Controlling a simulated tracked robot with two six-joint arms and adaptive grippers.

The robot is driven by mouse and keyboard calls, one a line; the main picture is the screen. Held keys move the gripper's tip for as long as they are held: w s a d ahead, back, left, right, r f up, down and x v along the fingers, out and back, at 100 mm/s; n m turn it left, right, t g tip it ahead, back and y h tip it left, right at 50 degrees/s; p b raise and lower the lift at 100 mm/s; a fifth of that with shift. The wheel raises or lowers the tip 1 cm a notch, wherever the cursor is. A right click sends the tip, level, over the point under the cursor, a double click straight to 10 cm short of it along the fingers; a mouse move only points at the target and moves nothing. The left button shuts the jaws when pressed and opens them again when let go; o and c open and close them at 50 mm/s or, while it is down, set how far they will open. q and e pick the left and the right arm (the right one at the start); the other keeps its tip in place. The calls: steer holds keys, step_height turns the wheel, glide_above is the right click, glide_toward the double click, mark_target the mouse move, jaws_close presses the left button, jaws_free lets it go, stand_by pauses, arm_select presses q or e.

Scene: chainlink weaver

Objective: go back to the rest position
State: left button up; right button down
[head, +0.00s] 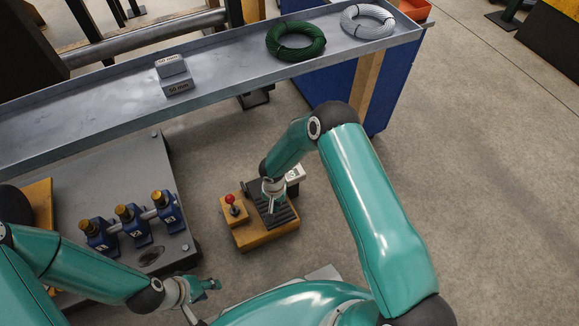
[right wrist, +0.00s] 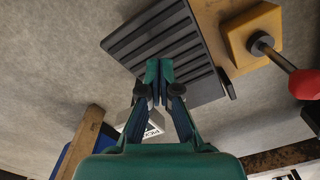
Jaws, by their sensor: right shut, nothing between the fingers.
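My right gripper (head: 272,206) is low over a yellow control box (head: 262,236) with a ribbed dark plate (head: 285,212). In the right wrist view, its fingertips (right wrist: 160,72) are together, with nothing between them, in front of the ribbed plate (right wrist: 165,40). I cannot tell whether they touch it. My left gripper (head: 208,286) is at the lower left, beside the grey machine plate and close to my own body. It is small and partly hidden, and its finger gap is unclear.
A red-knobbed lever (head: 231,202) stands on the box, left of my right gripper. Several blue valves (head: 133,224) stand on the grey plate. A long grey tray (head: 215,80) behind holds two marked blocks (head: 173,74), a green coil (head: 295,41) and a grey wire coil (head: 367,21). Floor is clear at right.

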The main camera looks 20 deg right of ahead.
steer(key=shift+w+d+r, duration=0.1)
steer(key=shift+d, duration=0.15)
steer(key=shift+w+d+r, duration=0.3)
steer(key=shift+d+r, duration=0.05)
steer(key=shift+d, duration=0.15)
steer(key=shift+s+d+r+m, duration=0.2)
steer(key=shift+s+d+r, duration=0.1)
steer(key=shift+s, duration=0.15)
steer(key=shift+s+d+r+m, duration=0.2)
steer(key=shift+s+d, duration=0.05)
steer(key=shift+s, duration=0.2)
steer(key=s, duration=0.2)
steer(key=s+r, duration=0.1)
steer(key=shift+s+a+m+g+y, duration=0.15)
steer(key=shift+s+m+g+y, duration=0.25)
steer(key=s+a+r+n+y, duration=0.2)
steer(key=s+r, duration=0.1)
steer(key=s, duration=0.5)
steer(key=s+a+r+n+y, duration=0.1)
steer(key=s+a+r, duration=0.2)
steer(key=s, duration=0.5)
step_height(320, 180, up, 32)
steer(key=w+n+t+p, duration=0.1)
steer(key=n+p, duration=0.1)
steer(key=p, duration=3)
steer(key=shift+w+d, duration=0.25)
steer(key=shift+w, duration=0.1)
